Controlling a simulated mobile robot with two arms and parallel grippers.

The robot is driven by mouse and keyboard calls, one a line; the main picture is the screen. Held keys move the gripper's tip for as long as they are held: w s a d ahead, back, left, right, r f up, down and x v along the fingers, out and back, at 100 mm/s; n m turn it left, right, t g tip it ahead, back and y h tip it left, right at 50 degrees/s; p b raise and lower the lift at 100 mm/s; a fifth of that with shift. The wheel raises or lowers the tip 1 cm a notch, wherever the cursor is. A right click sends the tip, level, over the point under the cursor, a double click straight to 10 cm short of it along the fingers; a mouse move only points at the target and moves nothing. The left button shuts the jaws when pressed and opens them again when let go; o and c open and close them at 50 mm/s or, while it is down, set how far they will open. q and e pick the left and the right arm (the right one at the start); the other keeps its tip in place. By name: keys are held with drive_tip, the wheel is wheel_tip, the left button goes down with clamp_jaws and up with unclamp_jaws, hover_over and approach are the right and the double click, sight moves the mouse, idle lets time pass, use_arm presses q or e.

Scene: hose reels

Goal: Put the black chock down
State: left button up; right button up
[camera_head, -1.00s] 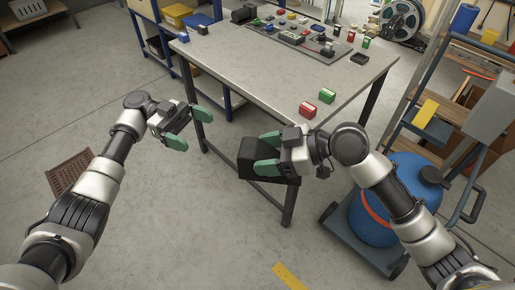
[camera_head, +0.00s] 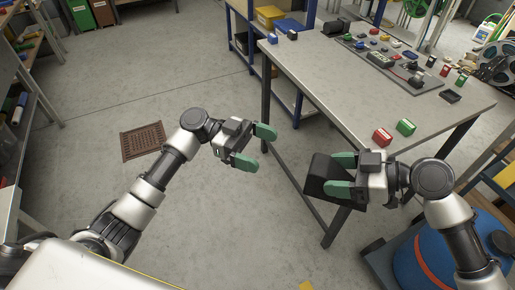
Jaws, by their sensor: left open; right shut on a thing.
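The black chock (camera_head: 320,174) is a dark wedge-like block in the head view, right of centre. My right gripper (camera_head: 342,174) is shut on it, with one green finger along its upper side and one along its lower side. The chock is held in front of the near edge of the grey table (camera_head: 330,84); part of it is hidden by the fingers. My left gripper (camera_head: 256,147) is open and empty, left of the chock, over the bare floor.
The table carries a grey panel (camera_head: 375,70) with several coloured parts, plus a red block (camera_head: 382,137) and a green block (camera_head: 406,127) near its front. A blue tank (camera_head: 450,250) stands at lower right. A brown floor grate (camera_head: 143,141) lies left. The floor between is clear.

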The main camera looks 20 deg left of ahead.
sight(311, 167)
use_arm(q)
drive_tip(key=shift+n+t, duration=0.3)
drive_tip(key=shift+t, duration=0.2)
drive_tip(key=d, duration=0.4)
drive_tip(key=s+d, duration=0.1)
drive_tip(key=d, duration=0.3)
drive_tip(key=s+d, duration=0.1)
drive_tip(key=d, duration=0.3)
drive_tip(key=shift+s+r, duration=0.2)
drive_tip(key=shift+r, duration=0.05)
drive_tip(key=shift+a, duration=0.1)
drive_tip(key=c, duration=1.2)
drive_tip(key=shift+c, duration=0.3)
use_arm(e)
drive_tip(key=o, duration=1.3)
drive_tip(key=shift+c, duration=0.2)
